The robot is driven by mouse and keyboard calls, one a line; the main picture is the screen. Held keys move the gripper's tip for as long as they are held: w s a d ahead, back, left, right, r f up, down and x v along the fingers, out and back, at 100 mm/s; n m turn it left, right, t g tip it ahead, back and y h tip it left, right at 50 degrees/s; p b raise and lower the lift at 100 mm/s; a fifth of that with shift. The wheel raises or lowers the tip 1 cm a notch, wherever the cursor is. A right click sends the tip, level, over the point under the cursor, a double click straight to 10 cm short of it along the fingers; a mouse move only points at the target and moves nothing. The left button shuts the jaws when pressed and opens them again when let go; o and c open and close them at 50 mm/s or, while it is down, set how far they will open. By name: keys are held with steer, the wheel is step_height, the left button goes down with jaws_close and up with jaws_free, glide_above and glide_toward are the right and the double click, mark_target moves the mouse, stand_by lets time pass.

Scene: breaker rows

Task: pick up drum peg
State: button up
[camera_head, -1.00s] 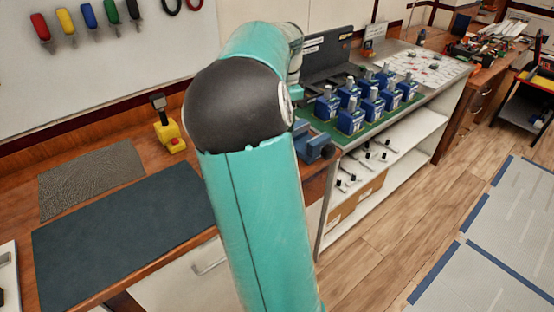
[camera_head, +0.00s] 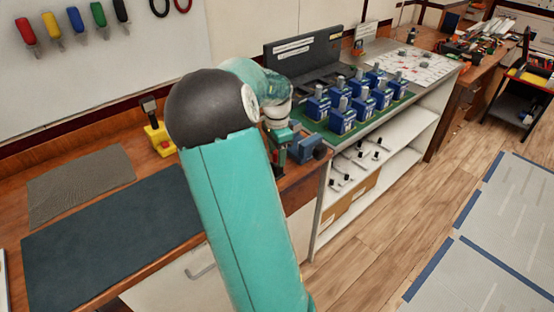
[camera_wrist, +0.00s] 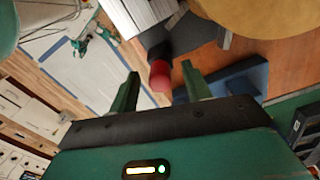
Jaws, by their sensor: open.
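A short red cylinder with a dark part behind it (camera_wrist: 160,77) shows between my two fingers in the wrist view; it may be the drum peg, but I cannot be sure. My gripper (camera_wrist: 161,80) is open, with one green finger on each side of the cylinder and a gap to each. In the head view my gripper (camera_head: 280,158) is low over the wooden bench's right end, left of a blue vise (camera_head: 308,149). My arm hides part of this spot, and the cylinder is not clear there. The blue vise also shows in the wrist view (camera_wrist: 240,78).
Several blue breaker blocks (camera_head: 343,122) stand on a green mat on the shelf unit to the right. A yellow tool stand (camera_head: 158,138) is on the wooden bench at left. The dark mat (camera_head: 110,225) is bare. Several small pegs lie on the lower shelf (camera_head: 345,172).

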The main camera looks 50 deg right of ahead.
jaws_close()
steer(key=shift+r, duration=0.15)
